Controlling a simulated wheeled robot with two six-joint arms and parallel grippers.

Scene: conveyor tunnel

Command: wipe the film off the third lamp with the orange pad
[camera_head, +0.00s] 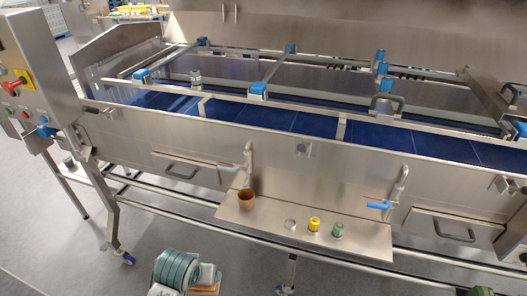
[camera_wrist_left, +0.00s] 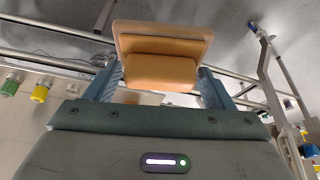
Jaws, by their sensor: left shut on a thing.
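My left gripper (camera_wrist_left: 160,82) is shut on the orange pad (camera_wrist_left: 162,71), a block with a wider flat plate, held between its two blue-grey fingers. In the head view my left gripper's grey-green body is low, below the shelf, with a tan edge of the pad (camera_head: 206,290) showing beside it. The pad is in free air, apart from the machine. I cannot tell which part is the third lamp, nor see any film. Small round coloured fittings (camera_head: 25,114) sit on the control box at the left. My right gripper's fingers are not in view.
A blue belt (camera_head: 250,114) runs behind.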

